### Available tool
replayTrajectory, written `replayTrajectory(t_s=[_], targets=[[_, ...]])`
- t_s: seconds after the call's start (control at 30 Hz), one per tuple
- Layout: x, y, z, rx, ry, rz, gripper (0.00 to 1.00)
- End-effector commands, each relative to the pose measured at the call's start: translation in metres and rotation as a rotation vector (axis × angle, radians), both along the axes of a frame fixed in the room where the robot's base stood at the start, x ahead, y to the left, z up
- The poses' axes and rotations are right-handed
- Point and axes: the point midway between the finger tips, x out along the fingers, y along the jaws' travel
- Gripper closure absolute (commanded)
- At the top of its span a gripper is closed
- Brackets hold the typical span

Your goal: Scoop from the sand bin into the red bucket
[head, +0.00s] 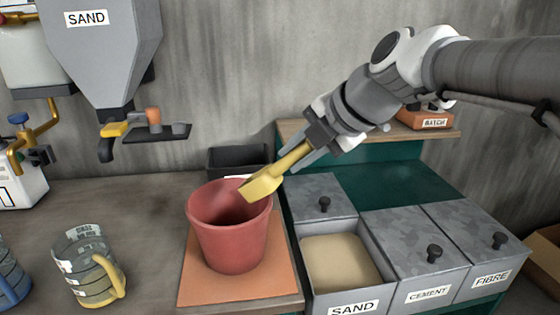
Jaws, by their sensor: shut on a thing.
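My gripper (318,140) is shut on the handle of a yellow scoop (264,184). The scoop slants down to the left, with its head over the right rim of the red bucket (232,244). The bucket stands upright on an orange-brown board (195,285); I cannot see its bottom. I cannot tell whether the scoop holds sand. The open sand bin (345,286), labelled SAND, stands to the right of the bucket with pale sand (338,260) in it. Its lid (318,192) with a black knob lies behind the opening.
Lidded cement (412,262) and fibre (480,240) bins stand right of the sand bin. A dark box (237,158) stands behind the bucket. A grey SAND hopper (100,50) hangs at upper left. A measuring jug (88,265) stands left, with bare bench between it and the bucket.

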Motion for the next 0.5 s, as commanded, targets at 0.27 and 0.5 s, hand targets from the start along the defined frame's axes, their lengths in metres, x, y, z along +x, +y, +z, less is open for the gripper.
replayTrajectory(t_s=[0.27,0.5], targets=[[-0.002,-0.007,-0.010,0.052,-0.018,0.000,1.00],[-0.005,-0.016,-0.011,0.105,-0.033,0.001,1.00]])
